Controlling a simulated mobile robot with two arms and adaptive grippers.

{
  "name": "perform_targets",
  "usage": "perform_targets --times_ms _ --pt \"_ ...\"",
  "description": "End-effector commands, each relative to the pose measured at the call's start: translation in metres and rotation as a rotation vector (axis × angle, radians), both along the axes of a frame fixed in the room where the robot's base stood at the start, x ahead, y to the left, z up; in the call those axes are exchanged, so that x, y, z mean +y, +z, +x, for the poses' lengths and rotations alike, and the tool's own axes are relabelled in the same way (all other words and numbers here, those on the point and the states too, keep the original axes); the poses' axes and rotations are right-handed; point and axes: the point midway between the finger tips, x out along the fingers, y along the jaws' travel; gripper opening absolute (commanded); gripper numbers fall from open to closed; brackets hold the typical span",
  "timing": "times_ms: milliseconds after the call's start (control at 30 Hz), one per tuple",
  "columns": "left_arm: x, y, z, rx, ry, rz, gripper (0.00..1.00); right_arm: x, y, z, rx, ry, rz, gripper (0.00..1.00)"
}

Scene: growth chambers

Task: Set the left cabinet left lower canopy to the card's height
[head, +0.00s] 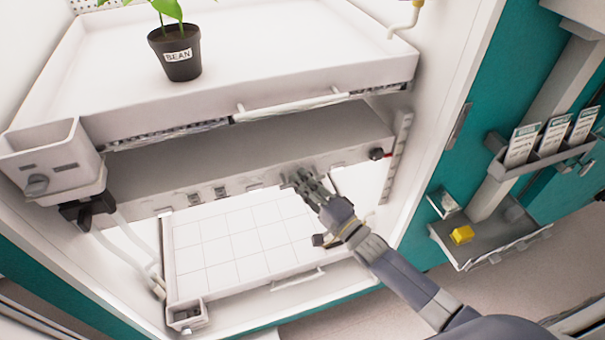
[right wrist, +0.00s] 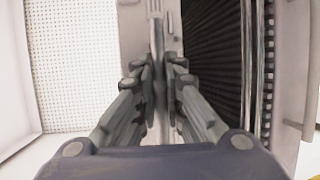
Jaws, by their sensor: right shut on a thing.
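The lower canopy (head: 235,186) is a wide grey-white panel hanging level under the upper shelf of the cabinet in the head view. Small fittings line its front edge. My left gripper is out of view.
A potted bean plant (head: 181,55) stands on the upper tray (head: 290,50). A white gridded tray (head: 235,245) lies below the canopy. A white box (head: 50,150) with hoses is at the left. A side shelf (head: 480,240) holds a yellow block (head: 462,235).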

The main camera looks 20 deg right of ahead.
Motion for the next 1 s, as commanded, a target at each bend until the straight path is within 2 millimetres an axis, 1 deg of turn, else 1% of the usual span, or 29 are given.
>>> perform_targets --times_ms 33,167,300,400,500,700,867,900,967,1000 --pt "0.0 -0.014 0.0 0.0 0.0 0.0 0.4 0.0 -0.012 0.001 -0.008 0.0 0.0 0.0" --pt "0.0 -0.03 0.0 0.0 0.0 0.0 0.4 0.0 -0.031 0.002 -0.013 0.0 0.003 0.0" --pt "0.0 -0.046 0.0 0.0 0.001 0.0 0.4 0.0 -0.054 0.001 -0.005 0.0 0.001 0.0" --pt "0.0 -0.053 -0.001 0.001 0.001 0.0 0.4 0.0 -0.066 0.0 -0.001 0.0 0.0 0.0" --pt "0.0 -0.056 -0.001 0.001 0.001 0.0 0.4 0.0 -0.069 0.0 -0.003 0.0 -0.002 0.0" --pt "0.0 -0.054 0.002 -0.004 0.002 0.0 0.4 -0.001 -0.062 0.002 -0.017 -0.001 0.002 0.0" --pt "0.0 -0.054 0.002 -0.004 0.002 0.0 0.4 -0.001 -0.062 0.002 -0.017 0.0 0.004 0.0" --pt "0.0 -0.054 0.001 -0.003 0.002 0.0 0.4 -0.001 -0.062 0.002 -0.016 -0.001 0.003 0.19" --pt "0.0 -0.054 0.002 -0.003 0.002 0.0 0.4 -0.001 -0.062 0.002 -0.016 -0.001 0.003 0.31" --pt "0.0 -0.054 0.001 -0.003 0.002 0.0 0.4 -0.001 -0.062 0.002 -0.016 -0.001 0.003 0.31"
